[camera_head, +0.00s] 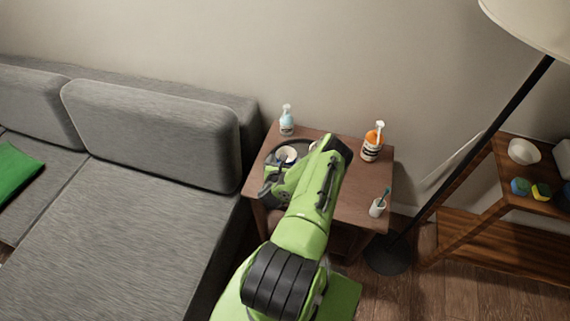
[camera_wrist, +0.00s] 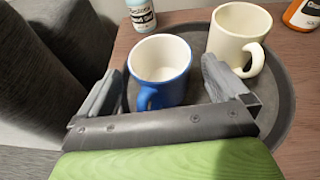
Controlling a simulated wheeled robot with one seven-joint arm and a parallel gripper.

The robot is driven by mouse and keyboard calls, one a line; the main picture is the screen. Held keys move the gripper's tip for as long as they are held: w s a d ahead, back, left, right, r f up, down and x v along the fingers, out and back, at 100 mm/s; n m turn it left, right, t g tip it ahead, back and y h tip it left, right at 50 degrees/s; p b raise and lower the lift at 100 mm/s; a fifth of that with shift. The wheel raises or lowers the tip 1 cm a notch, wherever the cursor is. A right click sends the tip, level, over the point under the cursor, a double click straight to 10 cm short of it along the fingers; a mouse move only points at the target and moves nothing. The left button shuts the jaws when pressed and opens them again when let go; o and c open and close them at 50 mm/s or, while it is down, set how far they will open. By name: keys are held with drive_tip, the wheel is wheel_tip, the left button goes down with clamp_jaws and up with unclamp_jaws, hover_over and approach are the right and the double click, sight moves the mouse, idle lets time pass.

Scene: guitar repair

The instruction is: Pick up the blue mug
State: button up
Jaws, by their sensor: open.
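The blue mug (camera_wrist: 176,91), white inside, stands upright on a round dark tray (camera_wrist: 284,92) in the wrist view. Its handle points toward my gripper (camera_wrist: 162,68). My gripper is open, with one finger left of the mug and one right of it. The right finger lies between the blue mug and a cream mug (camera_wrist: 236,36). I cannot tell whether either finger touches a mug. In the head view my gripper (camera_head: 268,188) is over the left part of the side table (camera_head: 349,204), and the blue mug is hidden by my arm.
A light blue bottle (camera_head: 287,121) stands at the table's back left. An orange and white bottle (camera_head: 372,146) stands at the back right. A white cup with a toothbrush (camera_head: 377,208) is at the front right. A grey sofa (camera_head: 150,130) adjoins on the left; a lamp pole (camera_head: 470,165) stands right.

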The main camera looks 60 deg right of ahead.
sight(288, 150)
drive_tip(key=b+x, duration=0.1)
drive_tip(key=x, duration=0.3)
drive_tip(key=shift+d+f, duration=0.1)
drive_tip(key=shift+d, duration=0.2)
drive_tip(key=shift+c, duration=0.5)
drive_tip(key=c, duration=1)
drive_tip(key=shift+c, duration=0.2)
wheel_tip(288, 150, up, 10)
drive_tip(key=p, duration=0.4)
drive_tip(key=shift+p, duration=0.3)
